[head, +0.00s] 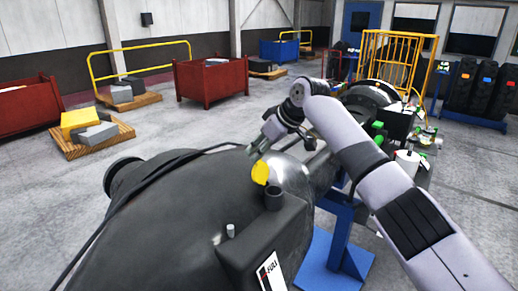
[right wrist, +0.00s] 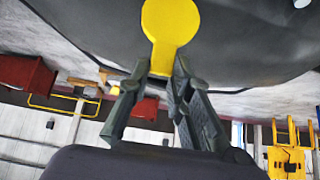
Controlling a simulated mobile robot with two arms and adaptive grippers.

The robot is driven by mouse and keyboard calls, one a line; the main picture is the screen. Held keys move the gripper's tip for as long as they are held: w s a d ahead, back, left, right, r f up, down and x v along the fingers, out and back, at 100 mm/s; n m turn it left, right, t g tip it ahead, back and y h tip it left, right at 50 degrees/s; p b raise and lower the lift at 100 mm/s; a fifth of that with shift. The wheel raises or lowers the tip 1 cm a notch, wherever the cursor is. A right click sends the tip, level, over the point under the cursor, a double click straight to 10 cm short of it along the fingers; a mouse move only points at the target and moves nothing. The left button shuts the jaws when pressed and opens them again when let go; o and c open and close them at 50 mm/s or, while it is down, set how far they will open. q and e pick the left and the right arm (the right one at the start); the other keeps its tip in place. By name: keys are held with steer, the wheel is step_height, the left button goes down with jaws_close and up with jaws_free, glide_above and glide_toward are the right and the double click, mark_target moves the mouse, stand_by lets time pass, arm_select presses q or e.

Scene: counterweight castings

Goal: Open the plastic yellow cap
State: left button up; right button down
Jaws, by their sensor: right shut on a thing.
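The yellow plastic cap (head: 260,173) shows in the head view as a tilted round disc at the upper rear edge of a short dark neck (head: 274,199) on the big dark casting (head: 185,215). The neck's top looks uncovered from here; whether the cap still touches it I cannot tell. My right gripper (head: 256,152) reaches down just above the cap. In the right wrist view the cap (right wrist: 170,20) is a yellow disc with a narrow tab, and the tab sits between the fingertips of my right gripper (right wrist: 161,76), shut on it. My left gripper is not in view.
A small pale stub (head: 231,231) stands on the casting in front of the neck. A black cable lies across the casting's left side. A blue stand (head: 335,250) is at the right. Red bins (head: 211,80) and loaded pallets stand behind on open grey floor.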

steer(key=shift+a+r, duration=0.1)
steer(key=shift+r, duration=0.15)
steer(key=c, duration=1.8)
jaws_free()
steer(key=o, duration=0.4)
steer(key=shift+w+a+f, duration=0.1)
steer(key=shift+f, duration=0.1)
steer(key=shift+c, duration=0.2)
steer(key=v, duration=1.2)
steer(key=shift+f, duration=0.1)
